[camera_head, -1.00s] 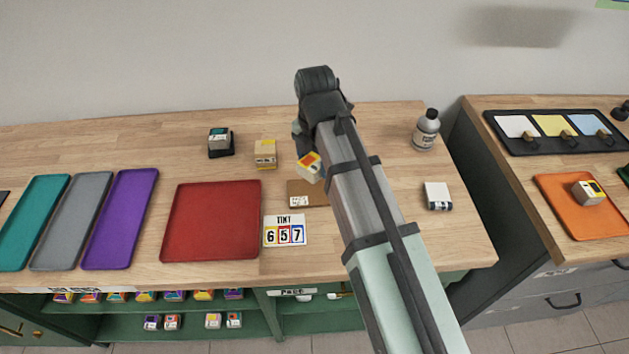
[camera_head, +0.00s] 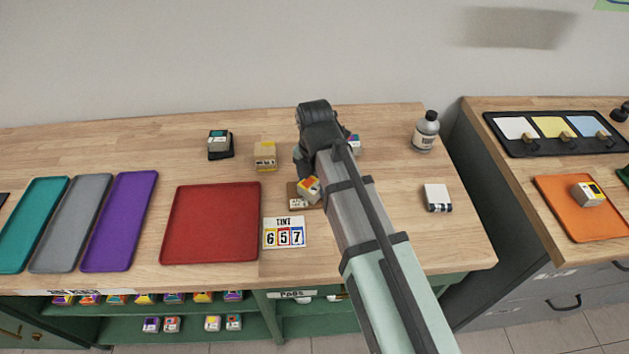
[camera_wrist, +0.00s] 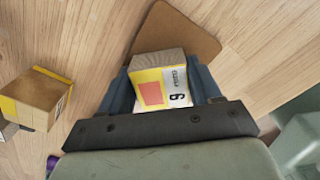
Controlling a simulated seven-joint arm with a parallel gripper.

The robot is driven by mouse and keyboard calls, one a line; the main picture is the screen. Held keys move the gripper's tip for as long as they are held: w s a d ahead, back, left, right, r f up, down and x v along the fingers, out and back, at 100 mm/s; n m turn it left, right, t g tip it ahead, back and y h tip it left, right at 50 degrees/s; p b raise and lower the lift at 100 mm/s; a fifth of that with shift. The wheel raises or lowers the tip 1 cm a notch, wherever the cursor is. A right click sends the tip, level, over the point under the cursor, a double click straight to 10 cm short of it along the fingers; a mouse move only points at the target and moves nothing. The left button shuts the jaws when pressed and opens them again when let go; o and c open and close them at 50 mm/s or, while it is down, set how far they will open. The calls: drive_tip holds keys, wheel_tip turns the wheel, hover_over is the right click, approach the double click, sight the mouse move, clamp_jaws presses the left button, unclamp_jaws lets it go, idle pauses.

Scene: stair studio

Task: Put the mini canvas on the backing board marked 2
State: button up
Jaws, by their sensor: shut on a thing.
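My gripper (camera_wrist: 165,85) is shut on a small pale block (camera_wrist: 160,65), which I take to be the mini canvas. Its label is yellow and white with a red square and a digit, 6 or 9. The block also shows in the head view (camera_head: 309,188). It overlaps a brown board (camera_head: 292,189) with a white label at its front edge. The label is too small to read, so I cannot confirm a 2. In the wrist view the brown board (camera_wrist: 178,30) extends beyond the block. I cannot tell whether block and board touch.
A similar yellow-labelled block (camera_head: 265,156) stands to the left, and another block (camera_head: 220,142) sits on a black base. A card (camera_head: 284,233) reading TINT 657 lies in front, beside a red tray (camera_head: 211,223). A bottle (camera_head: 426,131) and white block (camera_head: 437,197) are right.

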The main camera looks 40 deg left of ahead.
sight(315, 181)
drive_tip(key=shift+f, duration=0.1)
drive_tip(key=o, duration=1)
drive_tip(key=shift+o, duration=0.2)
wheel_tip(315, 181, up, 12)
idle(0.3)
